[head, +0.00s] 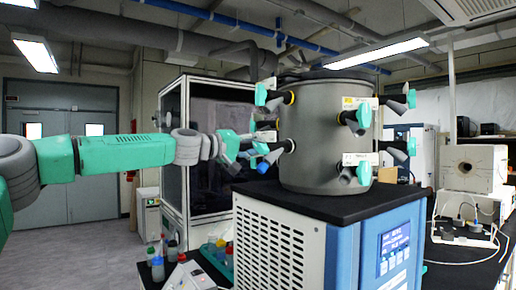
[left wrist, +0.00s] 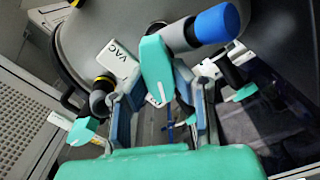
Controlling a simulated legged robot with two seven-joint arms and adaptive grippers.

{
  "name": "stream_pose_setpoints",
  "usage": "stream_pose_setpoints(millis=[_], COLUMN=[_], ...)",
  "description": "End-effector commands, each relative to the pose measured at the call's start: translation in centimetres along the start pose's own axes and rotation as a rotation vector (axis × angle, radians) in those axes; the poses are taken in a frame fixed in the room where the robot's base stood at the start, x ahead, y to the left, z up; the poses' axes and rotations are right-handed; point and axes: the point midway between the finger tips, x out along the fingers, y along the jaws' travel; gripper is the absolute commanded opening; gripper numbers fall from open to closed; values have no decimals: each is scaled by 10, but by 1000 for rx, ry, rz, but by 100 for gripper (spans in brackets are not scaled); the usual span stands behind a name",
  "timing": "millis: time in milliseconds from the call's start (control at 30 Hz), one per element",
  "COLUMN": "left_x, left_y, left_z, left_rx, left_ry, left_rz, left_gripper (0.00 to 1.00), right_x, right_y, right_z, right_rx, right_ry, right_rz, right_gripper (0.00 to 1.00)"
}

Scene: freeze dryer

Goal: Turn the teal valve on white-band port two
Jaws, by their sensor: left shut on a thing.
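The grey drum (head: 325,135) of the freeze dryer carries several side ports with teal valves. My left gripper (head: 252,156) is at the drum's lower left port (head: 281,150), which has a blue end. In the left wrist view, my left gripper (left wrist: 166,100) is shut on a teal valve (left wrist: 155,68) with a white mark. The valve sits between its two fingers, beside the grey port with the blue end (left wrist: 216,23). The fingers partly hide the valve's lower part. I cannot clearly read this port's band or number. My right gripper is not in view.
A yellow-ringed port (left wrist: 103,84) with another teal valve (left wrist: 84,131) is close to the left finger in the wrist view. A VAC label (left wrist: 119,59) is on the drum. Bottles (head: 157,268) stand low at the left. A glass-fronted cabinet (head: 215,140) stands behind my left arm.

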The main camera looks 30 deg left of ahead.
Motion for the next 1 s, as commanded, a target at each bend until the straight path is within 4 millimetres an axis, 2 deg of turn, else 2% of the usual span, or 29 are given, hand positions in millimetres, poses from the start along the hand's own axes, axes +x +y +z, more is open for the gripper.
stream_pose_setpoints(millis=[33, 67, 467, 567, 1000], left_x=[1, 1, -4, -16, -93], left_y=[-9, -9, -1, 0, -6], left_z=[5, 5, 3, 2, 0], left_rx=[-4, -4, 1, 1, -4], left_ry=[-12, -12, -4, -2, -3], left_rz=[-12, -12, -3, -3, -2], left_gripper=[29, 38, 38, 38, 38], right_x=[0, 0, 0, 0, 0], right_y=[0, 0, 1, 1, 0], right_z=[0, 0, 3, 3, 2], right_rx=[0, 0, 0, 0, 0], right_ry=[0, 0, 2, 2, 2], right_rz=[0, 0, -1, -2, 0], right_gripper=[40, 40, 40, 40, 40])
